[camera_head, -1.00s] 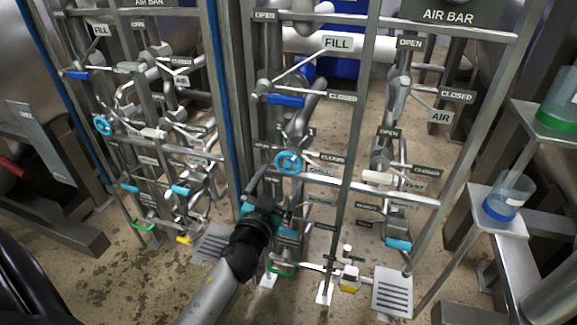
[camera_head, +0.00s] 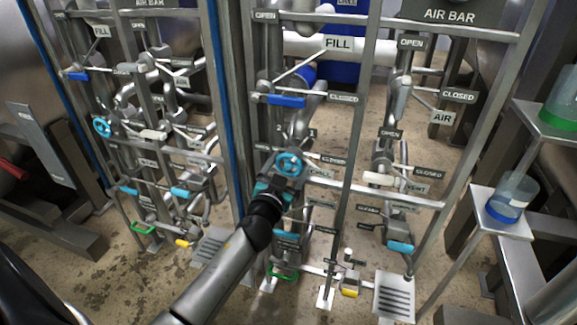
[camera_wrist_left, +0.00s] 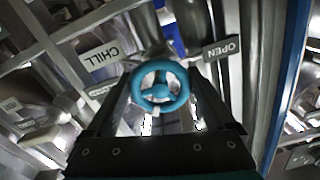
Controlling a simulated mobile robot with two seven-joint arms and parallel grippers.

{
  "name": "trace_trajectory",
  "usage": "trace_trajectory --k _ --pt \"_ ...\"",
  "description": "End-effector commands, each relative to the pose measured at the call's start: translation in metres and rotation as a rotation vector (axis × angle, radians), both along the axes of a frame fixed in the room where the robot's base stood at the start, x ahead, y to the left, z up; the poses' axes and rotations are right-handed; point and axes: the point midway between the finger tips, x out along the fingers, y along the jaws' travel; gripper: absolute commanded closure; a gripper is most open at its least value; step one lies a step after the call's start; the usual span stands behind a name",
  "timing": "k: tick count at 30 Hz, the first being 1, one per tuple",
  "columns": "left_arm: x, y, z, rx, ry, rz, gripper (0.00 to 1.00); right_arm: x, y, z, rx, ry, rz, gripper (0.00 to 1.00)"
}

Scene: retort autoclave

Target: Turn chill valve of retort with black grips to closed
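The chill valve is a teal handwheel (camera_head: 290,164) on the middle pipe rack. In the left wrist view the handwheel (camera_wrist_left: 160,85) faces me, with a CHILL sign (camera_wrist_left: 99,56) on its left and an OPEN sign (camera_wrist_left: 222,49) on its right. My left gripper (camera_head: 281,178) is just below and in front of the wheel. In the wrist view its two fingers stand apart, one on each side of the wheel. I cannot tell whether they touch the rim. My right gripper is not in view. I cannot make out black grips.
A similar rack with another teal handwheel (camera_head: 102,127) stands on the left. A blue-handled fill valve (camera_head: 287,101) sits above the wheel, and grey rack posts and bars surround it. A stand with a blue-bottomed beaker (camera_head: 510,199) is at the right.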

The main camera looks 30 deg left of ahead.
Motion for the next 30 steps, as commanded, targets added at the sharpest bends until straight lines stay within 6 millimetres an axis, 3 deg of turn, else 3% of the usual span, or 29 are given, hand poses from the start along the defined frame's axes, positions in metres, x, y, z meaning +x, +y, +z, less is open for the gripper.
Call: trace_trajectory --k 2,15,30 --pt "-0.0002 0.0000 -0.0001 0.000 0.000 0.000 0.22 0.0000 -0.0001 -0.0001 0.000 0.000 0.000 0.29" --pt "-0.0004 -0.0002 -0.0002 0.000 0.000 0.000 0.71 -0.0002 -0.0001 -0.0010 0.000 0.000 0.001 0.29" --pt "-0.0006 0.0006 0.0004 0.142 0.033 0.000 0.71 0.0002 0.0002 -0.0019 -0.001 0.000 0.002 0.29"
